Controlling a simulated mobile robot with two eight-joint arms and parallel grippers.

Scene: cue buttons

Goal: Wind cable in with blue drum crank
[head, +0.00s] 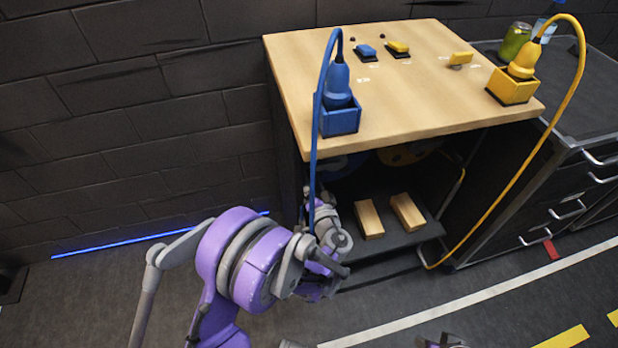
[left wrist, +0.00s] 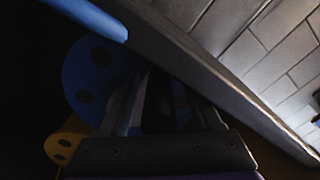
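The blue drum (left wrist: 92,78), a disc with dark round holes, shows in the left wrist view behind and between my left gripper's fingers (left wrist: 168,85). The fingers stand apart; I cannot tell whether they touch the drum or its crank. In the head view my left gripper (head: 322,200) reaches under the tabletop, and the blue drum (head: 345,165) is mostly in shadow there. The blue cable (head: 314,150) runs from a blue plug (head: 340,85) in a blue box (head: 341,121) down past the table's front edge. No crank handle is clearly visible.
The wooden tabletop (head: 390,110) overhangs the drums. A yellow drum (head: 405,153) sits beside the blue one, with a yellow cable (head: 545,155) at the right. Two wooden blocks (head: 369,219) lie on the lower shelf (head: 395,238). A brick wall (head: 120,120) stands left.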

